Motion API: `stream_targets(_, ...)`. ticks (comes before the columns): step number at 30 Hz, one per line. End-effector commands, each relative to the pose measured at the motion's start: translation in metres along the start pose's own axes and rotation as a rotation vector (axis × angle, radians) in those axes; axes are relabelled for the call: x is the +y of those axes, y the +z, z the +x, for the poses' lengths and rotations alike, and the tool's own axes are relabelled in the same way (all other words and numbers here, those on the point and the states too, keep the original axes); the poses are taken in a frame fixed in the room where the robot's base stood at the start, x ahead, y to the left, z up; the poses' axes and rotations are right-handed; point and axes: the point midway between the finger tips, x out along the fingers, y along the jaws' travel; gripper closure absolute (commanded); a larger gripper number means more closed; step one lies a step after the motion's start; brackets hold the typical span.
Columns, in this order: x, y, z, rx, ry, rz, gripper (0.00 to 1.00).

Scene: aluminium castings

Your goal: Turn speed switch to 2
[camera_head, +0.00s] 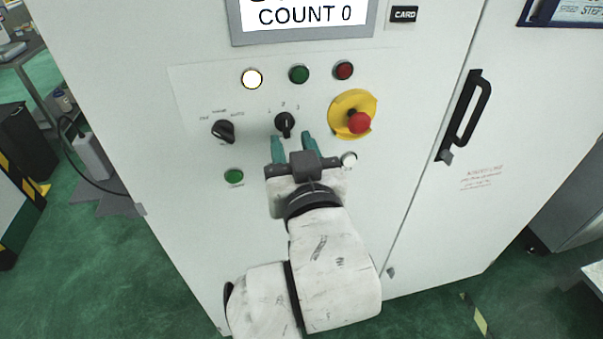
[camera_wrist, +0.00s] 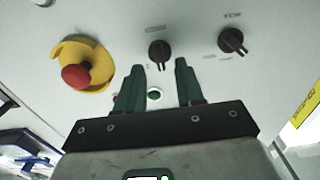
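The speed switch (camera_head: 285,124) is a black rotary knob with small marks 1, 2 and 3 above it. Its handle looks about upright in the head view, but the exact mark it points to is too small to tell. The knob also shows in the wrist view (camera_wrist: 159,52). My gripper (camera_head: 292,142) is open and empty, its two green fingers apart and pointing at the panel. The fingertips (camera_wrist: 160,67) lie just below the knob in the head view, lined up to either side of it. Contact with the knob is not visible.
Left of the knob is another black rotary switch (camera_head: 223,131). Right is a red emergency button (camera_head: 359,123) on a yellow ring. A lit white lamp (camera_head: 252,79), green button (camera_head: 299,74) and red button (camera_head: 344,70) sit above. A door handle (camera_head: 465,115) protrudes further right.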

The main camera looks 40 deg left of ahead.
Motion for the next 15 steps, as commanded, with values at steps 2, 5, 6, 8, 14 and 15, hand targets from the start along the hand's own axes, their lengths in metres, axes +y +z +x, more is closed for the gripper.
stream_targets(2, 0.001, 0.003, -0.017, 0.001, 0.001, 0.000, 0.63)
stream_targets(5, 0.001, 0.003, -0.035, 0.001, 0.001, 0.000, 0.63)
stream_targets(6, 0.001, 0.003, -0.042, 0.000, 0.001, 0.000, 0.63)
stream_targets(8, 0.001, 0.002, -0.051, 0.000, 0.001, 0.000, 0.63)
stream_targets(14, 0.001, 0.001, -0.070, 0.000, 0.001, 0.000, 0.63)
stream_targets(15, 0.001, 0.001, -0.071, -0.001, 0.001, 0.000, 0.63)
